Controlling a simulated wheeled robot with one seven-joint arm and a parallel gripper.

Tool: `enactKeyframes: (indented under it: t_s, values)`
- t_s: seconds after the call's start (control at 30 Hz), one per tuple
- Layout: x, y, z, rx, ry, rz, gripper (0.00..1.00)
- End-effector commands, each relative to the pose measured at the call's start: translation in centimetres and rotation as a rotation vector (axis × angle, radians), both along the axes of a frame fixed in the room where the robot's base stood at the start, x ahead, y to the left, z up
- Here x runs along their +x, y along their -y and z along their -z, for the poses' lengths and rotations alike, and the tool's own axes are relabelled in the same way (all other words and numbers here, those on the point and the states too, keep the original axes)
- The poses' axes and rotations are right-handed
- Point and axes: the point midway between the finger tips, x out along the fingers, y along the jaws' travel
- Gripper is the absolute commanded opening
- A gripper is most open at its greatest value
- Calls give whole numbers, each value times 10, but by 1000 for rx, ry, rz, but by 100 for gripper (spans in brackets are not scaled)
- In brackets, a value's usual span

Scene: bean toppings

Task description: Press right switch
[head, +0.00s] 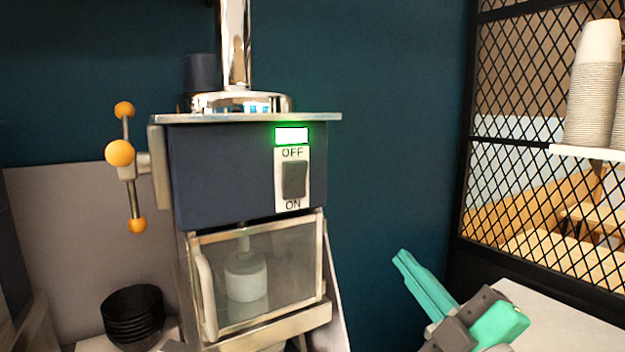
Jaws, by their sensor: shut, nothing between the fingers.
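The switch (294,180) is a dark rocker on a white plate, on the right side of the machine's dark blue front (222,172). The plate reads OFF above the rocker and ON below it. A green-edged light (292,135) glows just above the plate. My gripper (398,256) has teal fingers and is at the lower right, in front of the teal wall. It is shut and empty, pointing up and left. In the picture it is right of and below the switch, apart from the machine. No second switch shows.
A clear-windowed door (268,285) with a metal handle is below the switch. A lever with orange knobs (120,153) sticks out at left. Black bowls (133,312) are stacked at lower left. A black mesh partition (530,150) and paper cups (592,95) are at right.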

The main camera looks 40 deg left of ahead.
Motion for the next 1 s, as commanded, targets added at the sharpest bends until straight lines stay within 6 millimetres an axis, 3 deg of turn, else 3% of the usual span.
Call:
enactKeyframes:
  t_s: [0.03, 0.2, 0.43, 0.7, 1.0]
  values:
    - [-8, -3, -14, -30, 40, -12, 0]
    - [-34, -13, -50, -137, 159, -52, 0]
    - [-71, -22, -86, -274, 312, -90, 0]
    - [-95, -28, -104, -361, 408, -112, 0]
    - [-96, -25, -105, -370, 415, -108, 0]
